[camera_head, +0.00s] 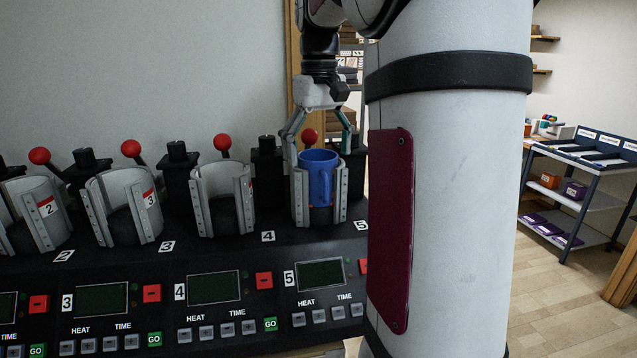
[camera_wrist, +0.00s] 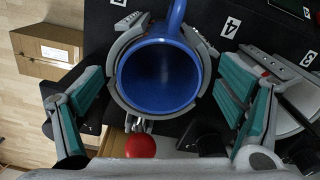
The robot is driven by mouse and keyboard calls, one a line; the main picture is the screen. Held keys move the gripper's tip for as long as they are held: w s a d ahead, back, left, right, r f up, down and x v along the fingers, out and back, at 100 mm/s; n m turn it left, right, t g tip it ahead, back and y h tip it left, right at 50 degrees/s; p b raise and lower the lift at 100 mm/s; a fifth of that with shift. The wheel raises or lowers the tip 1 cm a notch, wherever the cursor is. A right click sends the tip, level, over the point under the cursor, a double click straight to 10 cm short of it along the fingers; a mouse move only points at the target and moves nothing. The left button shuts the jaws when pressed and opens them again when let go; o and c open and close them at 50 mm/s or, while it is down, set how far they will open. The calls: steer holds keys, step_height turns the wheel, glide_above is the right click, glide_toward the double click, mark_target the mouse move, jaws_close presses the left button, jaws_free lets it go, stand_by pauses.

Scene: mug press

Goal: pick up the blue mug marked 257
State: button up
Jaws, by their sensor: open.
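A blue mug (camera_head: 318,178) stands upright in the clamp of press station 5 at the right end of the row. Its number is not visible. In the wrist view I look down into the empty mug (camera_wrist: 158,78), with its handle at the top of the picture. A grey metal clamp (camera_head: 342,196) curves around the mug. My gripper (camera_head: 320,135) is above the mug, pointing down and open. In the wrist view its teal-padded fingers (camera_wrist: 165,100) stand apart on the left and right of the mug, with no contact visible.
Stations 2, 3 and 4 to the left have open clamps, such as the station 4 clamp (camera_head: 222,198). Levers with red knobs (camera_head: 222,142) rise behind the clamps. A control panel (camera_head: 213,288) runs along the front. A shelf cart (camera_head: 580,180) stands far right.

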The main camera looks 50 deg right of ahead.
steer(key=c, duration=2)
steer(key=shift+r, duration=0.2)
